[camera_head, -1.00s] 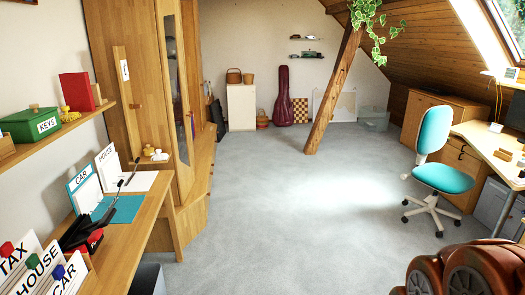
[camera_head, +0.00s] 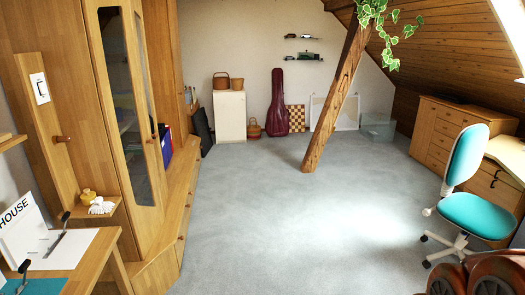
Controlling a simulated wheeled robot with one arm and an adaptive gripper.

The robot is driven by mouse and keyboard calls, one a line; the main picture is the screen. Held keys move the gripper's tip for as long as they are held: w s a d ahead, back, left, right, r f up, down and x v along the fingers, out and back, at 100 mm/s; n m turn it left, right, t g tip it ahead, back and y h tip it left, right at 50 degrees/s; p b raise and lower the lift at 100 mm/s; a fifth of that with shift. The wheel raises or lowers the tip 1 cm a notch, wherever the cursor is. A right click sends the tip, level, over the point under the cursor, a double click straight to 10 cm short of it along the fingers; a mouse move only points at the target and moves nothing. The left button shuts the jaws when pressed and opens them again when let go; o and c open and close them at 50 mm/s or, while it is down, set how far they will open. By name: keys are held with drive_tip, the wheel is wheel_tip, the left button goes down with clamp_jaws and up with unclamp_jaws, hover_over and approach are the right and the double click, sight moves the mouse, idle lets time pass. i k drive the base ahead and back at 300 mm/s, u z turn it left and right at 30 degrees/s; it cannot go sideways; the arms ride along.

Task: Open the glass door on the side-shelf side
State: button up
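The tall wooden cabinet (camera_head: 70,40) stands at the left. A glass door (camera_head: 122,100) with a wooden frame is on its face nearest the small side shelf (camera_head: 102,213). A second, narrower glass pane (camera_head: 149,80) shows just to its right, at a steep angle. The near glass door looks shut. A small round knob (camera_head: 152,138) sits near the right edge of the door. The side shelf holds small white and yellow-brown items. My gripper is not in view.
A wooden desk (camera_head: 90,255) with a HOUSE folder (camera_head: 22,225) is in the left foreground. A slanted timber brace (camera_head: 335,100) stands mid-room. A teal swivel chair (camera_head: 480,215) is at the right. The grey carpet (camera_head: 270,220) between is clear.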

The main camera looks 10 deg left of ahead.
sight(146, 222)
drive_tip(key=u, duration=0.2)
drive_tip(key=i, duration=1.75)
drive_tip(key=u, duration=1.4)
drive_tip(key=i, duration=1.75)
drive_tip(key=u, duration=0.85)
